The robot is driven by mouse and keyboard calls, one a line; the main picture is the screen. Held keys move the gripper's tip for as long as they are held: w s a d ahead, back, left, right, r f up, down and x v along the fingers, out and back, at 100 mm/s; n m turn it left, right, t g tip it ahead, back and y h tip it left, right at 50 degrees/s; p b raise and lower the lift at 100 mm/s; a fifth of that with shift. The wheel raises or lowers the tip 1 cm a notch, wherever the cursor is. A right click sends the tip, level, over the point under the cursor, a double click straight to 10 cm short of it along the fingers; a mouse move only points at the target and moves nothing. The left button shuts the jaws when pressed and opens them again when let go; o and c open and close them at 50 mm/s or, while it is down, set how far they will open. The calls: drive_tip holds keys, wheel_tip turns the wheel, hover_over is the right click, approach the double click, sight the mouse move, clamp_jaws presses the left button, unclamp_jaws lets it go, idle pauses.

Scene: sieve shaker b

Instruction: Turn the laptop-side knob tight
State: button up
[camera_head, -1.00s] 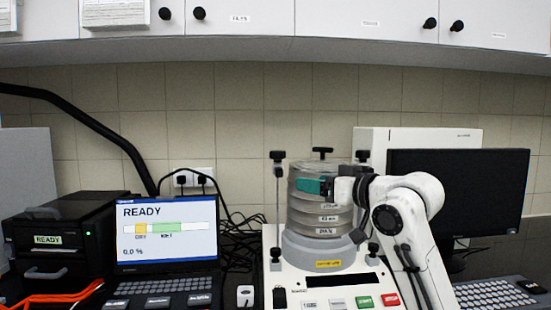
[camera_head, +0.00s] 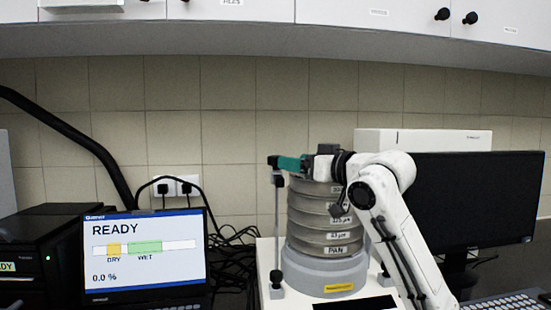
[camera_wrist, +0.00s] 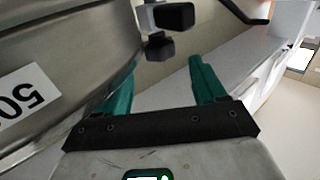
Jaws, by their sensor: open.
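The laptop-side knob (camera_head: 272,160) is black and tops the upright metal rod (camera_head: 277,230) at the left of the sieve stack (camera_head: 322,215). A second black piece sits just below it on the rod. My gripper (camera_head: 283,162) has teal fingers and reaches left over the top of the stack to the knob. In the wrist view the knob (camera_wrist: 172,16) lies just beyond the open fingers (camera_wrist: 162,62), roughly in line with the gap. Nothing is between the fingers, and I cannot tell whether they touch the knob in the head view.
The laptop (camera_head: 145,250) stands left of the shaker and reads READY. A dark monitor (camera_head: 470,205) stands at the right behind my arm. Cables (camera_head: 228,245) lie between laptop and shaker. Wall cabinets (camera_head: 240,20) hang above. The steel sieve wall (camera_wrist: 60,60) is close beside my left finger.

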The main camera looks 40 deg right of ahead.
sight(276, 156)
drive_tip(key=w+p, duration=0.1)
drive_tip(key=w, duration=0.6)
drive_tip(key=shift+w+a, duration=0.1)
drive_tip(key=shift+w, duration=0.3)
drive_tip(key=c, duration=1)
drive_tip(key=shift+o, duration=0.2)
